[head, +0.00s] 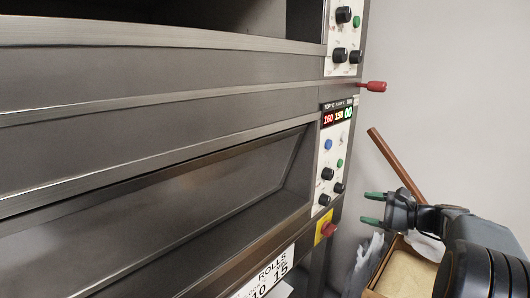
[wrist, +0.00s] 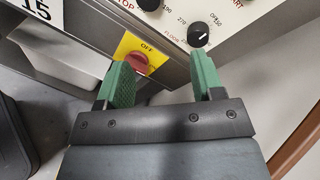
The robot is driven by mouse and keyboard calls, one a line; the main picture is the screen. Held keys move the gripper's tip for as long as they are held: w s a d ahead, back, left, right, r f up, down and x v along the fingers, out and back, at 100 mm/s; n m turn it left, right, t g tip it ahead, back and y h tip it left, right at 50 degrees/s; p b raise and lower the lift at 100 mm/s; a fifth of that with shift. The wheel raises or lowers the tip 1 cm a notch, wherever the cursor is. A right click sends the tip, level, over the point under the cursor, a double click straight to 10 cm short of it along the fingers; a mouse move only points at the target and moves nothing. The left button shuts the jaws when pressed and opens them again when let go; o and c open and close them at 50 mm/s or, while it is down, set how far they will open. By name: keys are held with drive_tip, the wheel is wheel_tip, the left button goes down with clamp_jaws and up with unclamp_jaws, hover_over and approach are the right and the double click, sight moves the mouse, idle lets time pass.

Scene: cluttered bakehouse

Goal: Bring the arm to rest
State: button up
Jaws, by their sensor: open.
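My gripper (head: 372,209) is at the lower right of the head view, with its green fingers pointing left toward the oven's control panel. In the wrist view its two green fingers (wrist: 163,82) are spread apart with nothing between them. Beyond the fingers is a red rotary switch (wrist: 138,63) on a yellow plate marked OFF. The switch also shows in the head view (head: 328,230), to the left of and below my fingertips. From these views I cannot tell whether a finger touches it.
The steel deck oven (head: 150,130) fills the left and centre. A red handle (head: 372,87) sticks out at its right edge. A brown wooden pole (head: 396,165) leans behind my gripper. A cardboard box (head: 405,272) stands below my arm. Bare wall (head: 450,90) is at the upper right.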

drive_tip(key=s+a+r+n+g+h+p, duration=0.1)
drive_tip(key=s+a+r+n+g+p, duration=0.15)
drive_tip(key=a, duration=0.35)
drive_tip(key=s+a+r+n+g+h+p, duration=0.1)
drive_tip(key=s+a+r+n+g+p, duration=0.15)
drive_tip(key=a+p, duration=0.2)
drive_tip(key=s+a+r+n+g+h+p, duration=0.1)
drive_tip(key=s+a+r+n+h+p, duration=0.1)
drive_tip(key=s+n+h+p, duration=0.2)
drive_tip(key=s+a+r+n+h+p, duration=0.3)
drive_tip(key=s+n+h+p, duration=0.2)
drive_tip(key=s+n+p, duration=0.3)
drive_tip(key=shift+s+a+g, duration=0.15)
drive_tip(key=shift+s+g, duration=0.25)
drive_tip(key=shift+s, duration=0.75)
drive_tip(key=shift+s+f+n+h, duration=0.1)
drive_tip(key=shift+n+h, duration=0.2)
drive_tip(key=shift+h, duration=0.1)
drive_tip(key=shift+c, duration=0.2)
